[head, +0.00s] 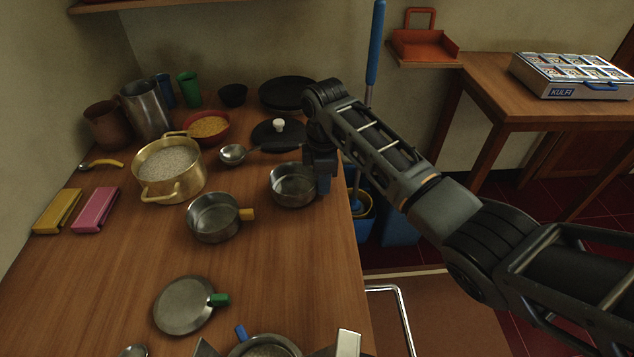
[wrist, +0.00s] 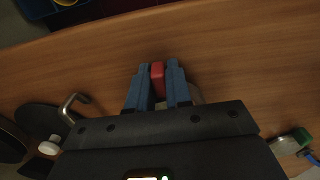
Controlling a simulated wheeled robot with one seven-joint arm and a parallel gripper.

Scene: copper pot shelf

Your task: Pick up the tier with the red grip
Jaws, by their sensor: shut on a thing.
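The tier with the red grip is a round steel bowl (head: 293,186) near the right edge of the wooden table in the head view. Its red grip (wrist: 157,78) shows between the blue fingers in the wrist view. My gripper (head: 322,178) is at the bowl's right side. In the wrist view, my gripper (wrist: 158,84) is shut on the red grip. The bowl looks upright and empty. In the head view the grip is hidden by the fingers. I cannot tell whether the bowl touches the table.
A steel tier with a yellow grip (head: 213,218) stands just left and nearer. A steel lid with a green grip (head: 183,306) lies closer. A brass pot (head: 168,185), a ladle (head: 233,154) and a black lid (head: 277,136) stand around. Bare table lies in front.

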